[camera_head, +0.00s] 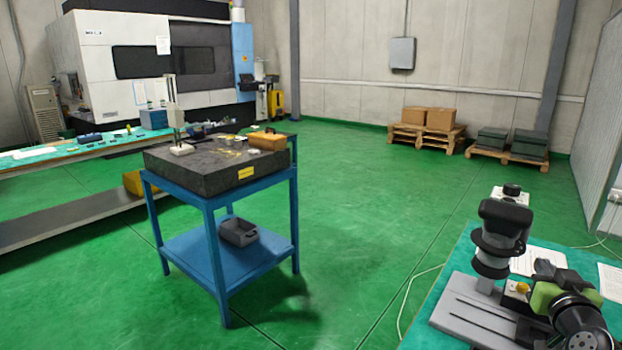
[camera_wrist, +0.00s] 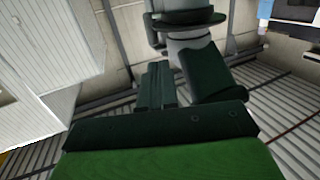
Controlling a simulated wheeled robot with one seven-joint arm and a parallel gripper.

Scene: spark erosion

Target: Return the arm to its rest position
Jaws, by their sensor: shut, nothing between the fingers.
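My gripper (camera_wrist: 158,72) shows in the wrist view with its two dark fingers side by side, shut and empty. Its green body with a dark bar fills the bottom of that view. The fingertips are hard to make out in the head view.
A teal table (camera_head: 452,262) with papers (camera_head: 540,262) lies by my arm at right. A blue cart (camera_head: 215,235) with a dark stone plate (camera_head: 205,178) stands left of centre. Open green floor (camera_head: 390,200) lies between. Pallets with boxes (camera_head: 440,118) stand by the back wall.

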